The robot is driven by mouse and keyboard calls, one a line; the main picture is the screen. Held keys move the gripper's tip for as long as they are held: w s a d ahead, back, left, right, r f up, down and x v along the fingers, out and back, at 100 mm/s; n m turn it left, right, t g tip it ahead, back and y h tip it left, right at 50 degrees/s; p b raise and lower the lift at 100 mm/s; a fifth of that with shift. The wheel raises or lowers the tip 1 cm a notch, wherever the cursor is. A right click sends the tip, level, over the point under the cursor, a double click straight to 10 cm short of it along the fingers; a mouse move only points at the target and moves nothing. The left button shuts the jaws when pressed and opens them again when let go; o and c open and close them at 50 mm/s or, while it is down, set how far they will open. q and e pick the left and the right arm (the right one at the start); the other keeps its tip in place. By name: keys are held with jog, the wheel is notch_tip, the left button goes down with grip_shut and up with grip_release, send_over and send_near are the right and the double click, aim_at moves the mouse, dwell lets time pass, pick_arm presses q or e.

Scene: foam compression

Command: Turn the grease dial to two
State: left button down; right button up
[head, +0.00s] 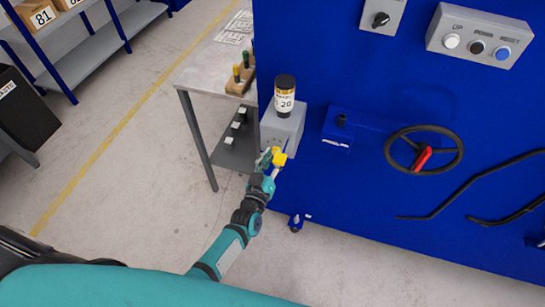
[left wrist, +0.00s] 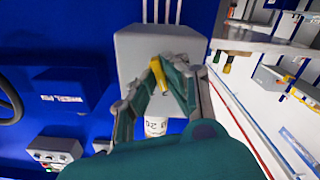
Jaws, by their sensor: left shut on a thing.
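The grease dial is a small yellow knob (head: 280,158) on the front of a grey box (head: 288,128) at the left end of the blue machine. A black-capped container (head: 284,100) with a white label stands on that box. My left gripper (head: 273,160) reaches up to the yellow knob. In the left wrist view my left gripper (left wrist: 155,78) is shut on the yellow knob (left wrist: 158,72), in front of the grey box (left wrist: 135,45). The dial's marks cannot be read, so its setting does not show. My right gripper is not in view.
A black handwheel (head: 450,150) with a red part and a button panel (head: 480,37) are on the blue machine (head: 370,200) to the right. A metal table (head: 200,73) stands at the left, close to the grey box. The floor in front is open.

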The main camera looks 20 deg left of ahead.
pick_arm(q)
jog(key=c, duration=1.4)
grip_release()
jog(key=shift+s, duration=0.1)
jog(key=s, duration=1.2)
jog(key=shift+a, duration=0.2)
